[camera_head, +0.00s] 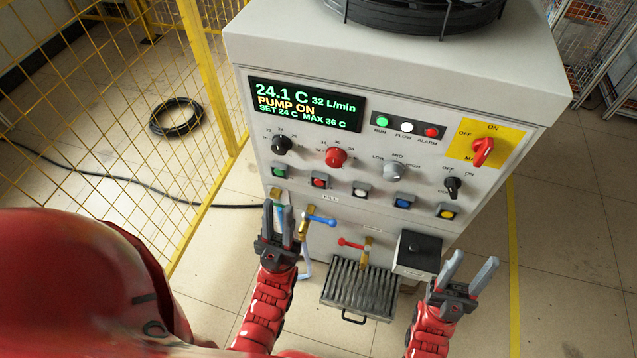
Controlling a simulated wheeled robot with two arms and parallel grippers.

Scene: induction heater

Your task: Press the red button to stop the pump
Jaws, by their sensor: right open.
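The red button (320,181) is square, in a dark frame, in the lower button row on the machine's front panel, between a green button (279,172) and a white one (360,190). The display (305,104) reads "PUMP ON" and 24.1 C. My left gripper (278,208) points up below the green and red buttons, with a gap between its fingers. It appears apart from the red button, and I see nothing held. My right gripper (472,264) is open and empty at the lower right, beside the black-topped box.
A blue-handled valve (318,220) is close to my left gripper's right side. A red-handled valve (352,244), a drip grate (358,288) and a black-topped box (419,250) stick out below the panel. A yellow mesh fence (110,100) stands at left.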

